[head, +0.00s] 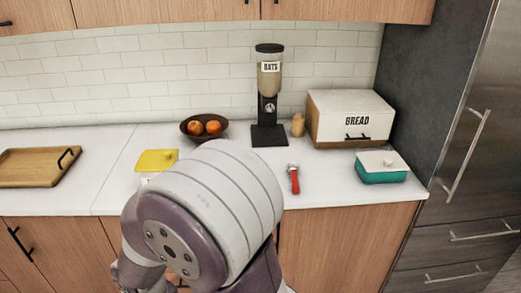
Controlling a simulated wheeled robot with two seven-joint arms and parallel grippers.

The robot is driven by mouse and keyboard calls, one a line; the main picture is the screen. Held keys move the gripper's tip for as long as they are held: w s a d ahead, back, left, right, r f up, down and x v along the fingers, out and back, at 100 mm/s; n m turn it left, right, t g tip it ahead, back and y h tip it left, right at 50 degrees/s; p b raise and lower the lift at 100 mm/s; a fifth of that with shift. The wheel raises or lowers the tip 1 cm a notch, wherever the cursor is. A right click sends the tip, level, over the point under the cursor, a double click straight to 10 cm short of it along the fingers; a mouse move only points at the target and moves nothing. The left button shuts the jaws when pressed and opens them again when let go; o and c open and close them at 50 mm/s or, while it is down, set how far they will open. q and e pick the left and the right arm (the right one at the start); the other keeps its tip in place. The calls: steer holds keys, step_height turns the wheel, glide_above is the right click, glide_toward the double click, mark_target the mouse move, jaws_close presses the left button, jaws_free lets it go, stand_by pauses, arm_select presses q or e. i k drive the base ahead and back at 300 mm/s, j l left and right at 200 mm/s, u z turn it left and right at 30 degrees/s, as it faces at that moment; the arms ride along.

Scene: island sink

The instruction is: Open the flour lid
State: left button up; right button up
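No container with a readable flour label shows. A yellow lid (157,160) sits on a pale container (147,178) on the counter, left of centre; my arm covers most of the container's front, so any label there is hidden. The yellow lid looks closed. A teal container (382,176) with a white knobbed lid (381,160) stands at the right end of the counter, also closed. A large link of my own arm fills the lower middle of the head view. Neither of my grippers can be made out.
A bowl of oranges (187,136), an oats dispenser (269,135), a small tan jar (298,125) and a bread box (350,105) stand along the back. A red-handled tool (294,180) lies near the front. A wooden tray (30,168) is at left. The counter between tray and yellow lid is clear.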

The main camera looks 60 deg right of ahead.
mark_target(150, 161)
steer(key=z, duration=1.25)
steer(key=i+l, duration=0.1)
steer(key=i, duration=0.3)
steer(key=i+l, duration=0.1)
steer(key=i, duration=0.35)
steer(key=i+l, duration=0.1)
steer(key=i, duration=0.3)
steer(key=u, duration=0.05)
